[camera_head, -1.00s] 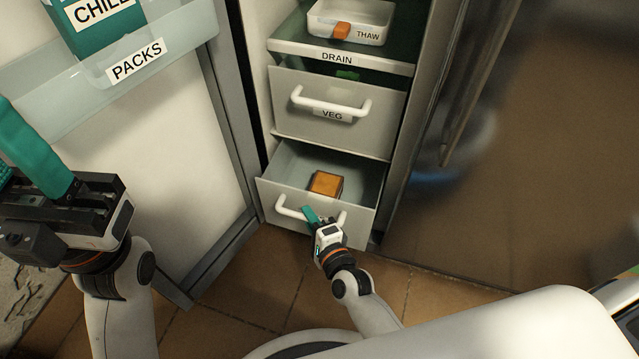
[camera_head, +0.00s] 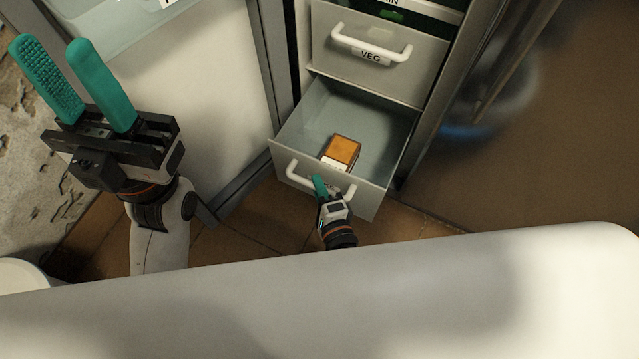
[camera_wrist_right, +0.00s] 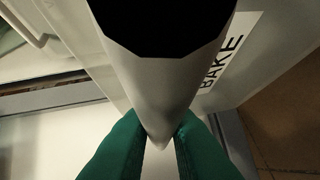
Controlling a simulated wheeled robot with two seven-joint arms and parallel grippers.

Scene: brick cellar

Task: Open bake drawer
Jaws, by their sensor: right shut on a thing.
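The bake drawer (camera_head: 379,197) is the lowest drawer in the fridge and stands pulled well out, with an orange-topped box (camera_head: 342,151) lying inside. My right gripper (camera_head: 320,185) is shut on the drawer's white handle (camera_head: 298,174). In the right wrist view the green fingers of my right gripper (camera_wrist_right: 160,145) close around the white handle (camera_wrist_right: 140,75), and the label BAKE (camera_wrist_right: 222,60) shows on the drawer front beside it. My left gripper (camera_head: 75,85) is open and empty, raised in front of the open fridge door at the left.
The VEG drawer (camera_head: 375,60) above is shut. The open fridge door (camera_head: 215,90) with a clear shelf bin (camera_head: 110,35) stands at the left. A steel door panel (camera_head: 490,50) stands at the right. Tiled floor (camera_head: 250,215) lies in front.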

